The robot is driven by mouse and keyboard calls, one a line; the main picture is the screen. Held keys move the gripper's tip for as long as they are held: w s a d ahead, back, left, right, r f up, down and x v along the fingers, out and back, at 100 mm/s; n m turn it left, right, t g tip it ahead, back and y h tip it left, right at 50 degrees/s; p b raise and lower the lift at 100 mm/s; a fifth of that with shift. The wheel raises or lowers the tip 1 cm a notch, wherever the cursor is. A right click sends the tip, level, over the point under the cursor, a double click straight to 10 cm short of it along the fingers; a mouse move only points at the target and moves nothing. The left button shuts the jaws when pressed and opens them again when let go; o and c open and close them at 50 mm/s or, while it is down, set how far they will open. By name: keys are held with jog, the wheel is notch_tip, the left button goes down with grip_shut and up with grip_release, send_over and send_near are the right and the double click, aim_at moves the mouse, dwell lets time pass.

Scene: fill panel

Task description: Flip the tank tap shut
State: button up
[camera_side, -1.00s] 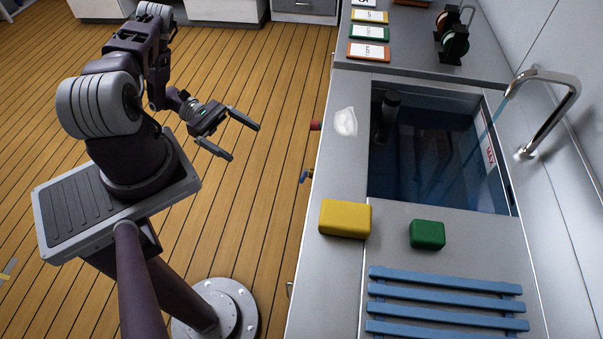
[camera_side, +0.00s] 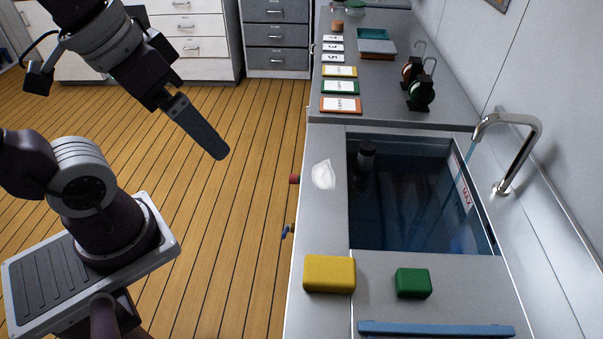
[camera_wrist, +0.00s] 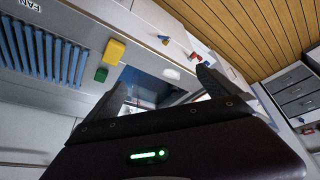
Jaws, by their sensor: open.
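The tank (camera_side: 420,200) is a dark, water-filled basin set in the steel counter, with a MAX mark on its right wall. A small blue-handled tap (camera_side: 287,231) sticks out of the counter's front side; it also shows in the wrist view (camera_wrist: 163,39). A red knob (camera_side: 294,179) sits on the same side, farther back. A chrome spout (camera_side: 525,125) arches over the tank with a thin bluish stream below it. My gripper (camera_side: 212,148) is open and empty, over the floor left of the counter, clear of both fittings. One finger hides the other in the side view.
A yellow block (camera_side: 330,273) and a green block (camera_side: 413,283) lie on the near counter by a blue slatted rack (camera_side: 435,329). A crumpled white item (camera_side: 323,174) lies at the tank's left edge. Cards and reels stand behind. The wooden floor (camera_side: 245,180) left of the counter is clear.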

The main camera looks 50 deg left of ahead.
jog(key=shift+s+r+m+t, duration=0.1)
jog(key=shift+s+m+t, duration=0.2)
jog(key=shift+s+t, duration=0.1)
